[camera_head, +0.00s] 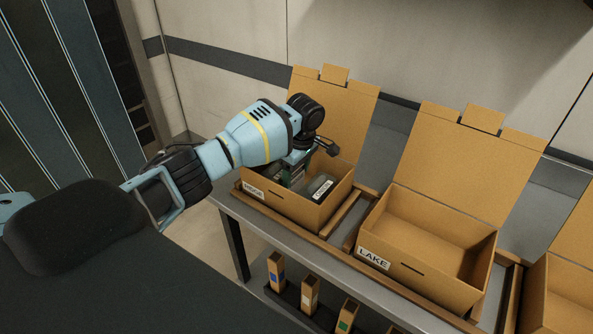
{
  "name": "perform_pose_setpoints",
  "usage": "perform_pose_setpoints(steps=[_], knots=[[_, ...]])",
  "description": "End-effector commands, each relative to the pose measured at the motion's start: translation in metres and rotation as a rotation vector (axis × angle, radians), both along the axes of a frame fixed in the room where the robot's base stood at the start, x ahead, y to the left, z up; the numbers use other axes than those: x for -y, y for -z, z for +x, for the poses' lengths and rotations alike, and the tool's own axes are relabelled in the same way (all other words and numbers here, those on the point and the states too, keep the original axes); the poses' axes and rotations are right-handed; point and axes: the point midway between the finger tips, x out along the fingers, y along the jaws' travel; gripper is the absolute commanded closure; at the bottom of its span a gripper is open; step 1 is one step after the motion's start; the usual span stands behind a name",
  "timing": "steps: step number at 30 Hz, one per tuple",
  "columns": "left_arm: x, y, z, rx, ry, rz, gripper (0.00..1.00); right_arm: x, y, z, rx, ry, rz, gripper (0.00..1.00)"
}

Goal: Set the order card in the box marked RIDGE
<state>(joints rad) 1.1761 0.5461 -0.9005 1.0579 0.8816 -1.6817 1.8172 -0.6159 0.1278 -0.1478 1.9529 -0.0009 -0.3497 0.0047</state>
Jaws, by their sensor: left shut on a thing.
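My left gripper (298,160) reaches down into the left open cardboard box (312,213). It is shut on a thin dark piece with a greenish edge (292,172), which seems to be the order card and is largely hidden by the gripper. The white label (254,190) on this box's front is too small and blurred for me to read surely. Inside the box, a dark item with a white label (322,188) lies to the right of the gripper. My right gripper is not in view.
The box marked LAKE (427,279) stands open and empty to the right. Another open box (563,297) is cut off at the right edge. The boxes sit on a grey conveyor table (232,207) with wooden rails. Several upright cardboard holders with coloured labels (310,292) stand below in front.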

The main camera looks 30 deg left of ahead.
Motion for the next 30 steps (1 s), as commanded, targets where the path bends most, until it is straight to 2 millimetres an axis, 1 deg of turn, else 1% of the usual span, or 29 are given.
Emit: perform_pose_setpoints(steps=[1,5,13,17,20,30], knots=[[0.000,0.000,0.000,0.001,0.000,0.000,0.29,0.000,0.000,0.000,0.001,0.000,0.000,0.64],[0.000,0.000,0.000,0.000,0.000,0.000,0.12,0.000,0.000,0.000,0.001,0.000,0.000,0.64],[0.000,0.000,0.000,0.000,0.000,0.000,0.11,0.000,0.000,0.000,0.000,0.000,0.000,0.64],[0.001,-0.006,0.000,0.000,0.000,-0.001,0.11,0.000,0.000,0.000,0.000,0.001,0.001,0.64],[0.002,-0.020,0.001,0.003,0.000,-0.002,0.11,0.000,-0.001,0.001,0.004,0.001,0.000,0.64],[0.011,-0.085,0.000,0.002,0.000,-0.002,0.11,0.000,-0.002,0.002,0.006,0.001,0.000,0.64]])
